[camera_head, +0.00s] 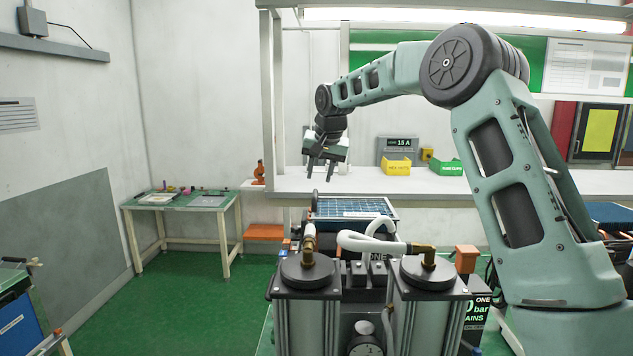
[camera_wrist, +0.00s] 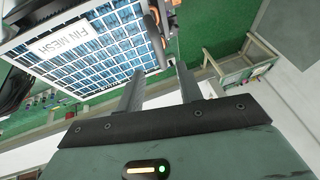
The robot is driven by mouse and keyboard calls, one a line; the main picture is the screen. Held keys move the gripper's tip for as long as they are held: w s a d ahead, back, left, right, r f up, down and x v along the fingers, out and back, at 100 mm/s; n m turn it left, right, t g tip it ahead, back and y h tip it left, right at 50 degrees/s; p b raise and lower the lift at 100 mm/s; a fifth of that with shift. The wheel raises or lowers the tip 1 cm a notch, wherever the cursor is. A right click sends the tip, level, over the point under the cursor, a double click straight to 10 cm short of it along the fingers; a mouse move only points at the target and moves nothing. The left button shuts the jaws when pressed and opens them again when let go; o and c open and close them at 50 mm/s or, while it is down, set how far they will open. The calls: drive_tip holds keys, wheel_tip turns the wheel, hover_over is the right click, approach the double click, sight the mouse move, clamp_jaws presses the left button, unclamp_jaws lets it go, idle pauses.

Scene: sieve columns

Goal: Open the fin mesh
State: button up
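The fin mesh (camera_head: 345,207) is a framed panel with a blue grid and a white strip, lying roughly flat behind the two grey columns in the head view. In the wrist view the fin mesh (camera_wrist: 105,55) fills the upper left, with its label readable. A dark bar-like handle (camera_wrist: 154,40) stands at its right edge in the wrist view, beside an orange part. My gripper (camera_head: 320,172) hangs above the panel's left end, fingers pointing down. In the wrist view my gripper (camera_wrist: 160,85) has its fingers apart with nothing between them, short of the handle.
Two capped columns (camera_head: 307,271) with white hoses (camera_head: 372,242) stand in front of the panel. A bench (camera_head: 440,185) with yellow and green bins runs behind. A small green table (camera_head: 185,203) stands at the left. Green floor between is clear.

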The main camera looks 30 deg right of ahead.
sight(315, 192)
drive_tip(key=shift+p+x, duration=0.95)
drive_tip(key=shift+x, duration=1.85)
clamp_jaws()
